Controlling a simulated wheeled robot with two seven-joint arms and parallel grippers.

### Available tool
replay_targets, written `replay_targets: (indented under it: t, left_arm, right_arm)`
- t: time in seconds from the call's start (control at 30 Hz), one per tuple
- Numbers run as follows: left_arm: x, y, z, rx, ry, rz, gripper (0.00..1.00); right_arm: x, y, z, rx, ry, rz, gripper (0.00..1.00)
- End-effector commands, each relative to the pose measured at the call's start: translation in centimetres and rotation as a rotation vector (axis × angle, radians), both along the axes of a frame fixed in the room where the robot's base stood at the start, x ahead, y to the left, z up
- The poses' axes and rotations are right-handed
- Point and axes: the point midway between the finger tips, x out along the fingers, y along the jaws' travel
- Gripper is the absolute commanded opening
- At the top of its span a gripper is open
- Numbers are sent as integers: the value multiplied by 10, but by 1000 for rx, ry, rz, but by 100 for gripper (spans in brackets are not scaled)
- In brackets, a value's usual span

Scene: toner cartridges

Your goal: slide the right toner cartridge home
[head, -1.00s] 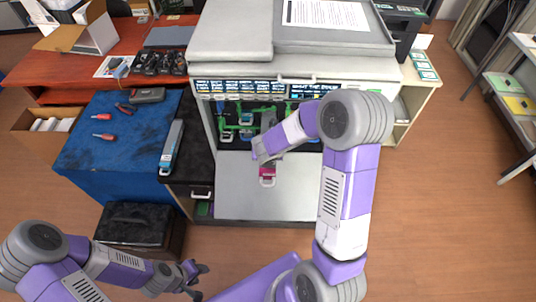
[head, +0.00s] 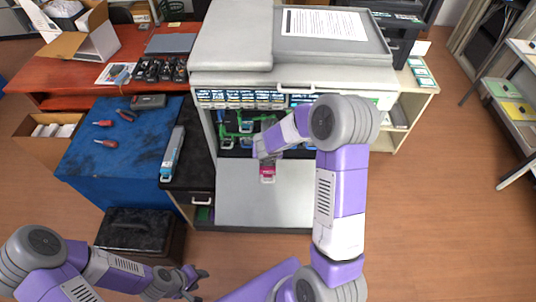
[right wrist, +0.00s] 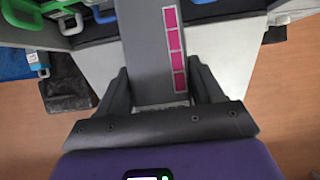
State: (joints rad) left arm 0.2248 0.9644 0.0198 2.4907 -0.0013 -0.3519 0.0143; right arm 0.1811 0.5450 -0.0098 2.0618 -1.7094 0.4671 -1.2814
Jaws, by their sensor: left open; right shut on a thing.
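The toner cartridge is long and grey with a magenta label; its magenta front end (head: 267,170) with a pale handle shows over the printer's lowered front door. In the right wrist view the cartridge (right wrist: 150,50) lies between my fingers and points toward the slots. My right gripper (head: 266,151) is shut on it; the fingers also show in the right wrist view (right wrist: 162,80). The arm and gripper hide the slot mouth and the cartridge's far end, so I cannot see its depth inside. My left gripper (head: 194,279) is open and empty at the lower left.
The printer's open bay has green handles (head: 228,142) left of the cartridge and blue parts to the right. The lowered door (head: 240,195) lies below. A grey and cyan cartridge (head: 173,153) lies on the black-topped cabinet. Screwdrivers lie on the blue table (head: 130,160).

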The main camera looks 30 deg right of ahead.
Motion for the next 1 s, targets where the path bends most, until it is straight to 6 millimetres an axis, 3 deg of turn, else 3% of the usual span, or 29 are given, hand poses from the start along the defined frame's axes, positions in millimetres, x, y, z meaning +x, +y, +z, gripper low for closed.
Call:
replay_targets:
  t: [0.73,0.77,0.93,1.0]
  left_arm:
    - [0,0,-4,0,0,0,43]
    - [0,0,-4,0,0,0,43]
    - [0,0,-4,0,0,0,43]
    - [0,0,-4,0,0,0,43]
  right_arm:
    - [1,0,-1,-2,-2,1,0]
    - [1,0,-1,-2,-2,1,68]
    - [0,0,-2,-1,-1,1,94]
    - [0,0,-2,-1,-1,1,96]
